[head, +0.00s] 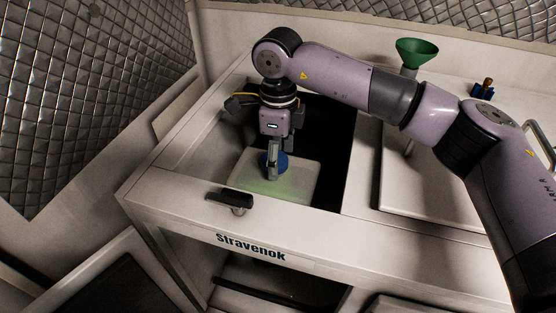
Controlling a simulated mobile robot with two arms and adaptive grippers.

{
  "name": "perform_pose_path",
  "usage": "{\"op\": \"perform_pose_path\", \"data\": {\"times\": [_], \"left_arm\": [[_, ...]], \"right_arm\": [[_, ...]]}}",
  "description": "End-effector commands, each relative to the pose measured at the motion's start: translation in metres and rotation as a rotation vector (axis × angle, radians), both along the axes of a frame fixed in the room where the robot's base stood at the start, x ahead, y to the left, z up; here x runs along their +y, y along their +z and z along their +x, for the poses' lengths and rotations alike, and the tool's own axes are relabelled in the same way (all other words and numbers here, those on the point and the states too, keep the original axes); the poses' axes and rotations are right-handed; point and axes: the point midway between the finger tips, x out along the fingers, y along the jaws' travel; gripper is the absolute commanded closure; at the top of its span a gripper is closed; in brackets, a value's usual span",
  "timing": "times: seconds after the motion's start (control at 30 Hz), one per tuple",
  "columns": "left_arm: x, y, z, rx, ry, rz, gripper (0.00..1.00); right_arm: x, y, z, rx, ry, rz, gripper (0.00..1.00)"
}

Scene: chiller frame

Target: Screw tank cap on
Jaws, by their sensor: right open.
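The tank (302,178) is a pale, translucent box with a greenish lower part, set inside the opening of the white frame. The blue cap (283,160) shows at the top of the tank, partly hidden behind my right gripper. Whether the cap is seated on the thread cannot be told. My right gripper (273,172) points down at the cap, with its fingers open and overlapping the cap in the picture. Whether the fingers touch it cannot be told. My left gripper is not in view.
A black-handled fitting (237,199) stands on the front rim of the white frame (150,185), near the gripper. Quilted walls close off the back and left.

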Motion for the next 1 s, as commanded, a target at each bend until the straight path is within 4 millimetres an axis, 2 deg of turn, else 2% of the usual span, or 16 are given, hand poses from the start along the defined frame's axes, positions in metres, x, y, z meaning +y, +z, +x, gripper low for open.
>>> {"op": "perform_pose_path", "data": {"times": [0.1,0.5,0.63,0.83,1.0], "left_arm": [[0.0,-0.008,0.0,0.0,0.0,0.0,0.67],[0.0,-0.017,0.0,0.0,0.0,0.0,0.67],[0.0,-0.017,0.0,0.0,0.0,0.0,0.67],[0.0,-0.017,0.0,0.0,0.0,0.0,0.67],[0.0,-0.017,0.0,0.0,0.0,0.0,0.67]], "right_arm": [[0.0,-0.002,0.002,-0.003,0.156,-0.002,0.37],[-0.001,0.0,0.006,-0.001,0.662,-0.001,0.37],[-0.001,0.0,0.006,0.0,0.727,0.0,0.37],[-0.001,0.0,0.006,0.0,0.73,0.0,0.37],[-0.001,0.0,0.006,-0.001,0.728,-0.001,0.48]]}}
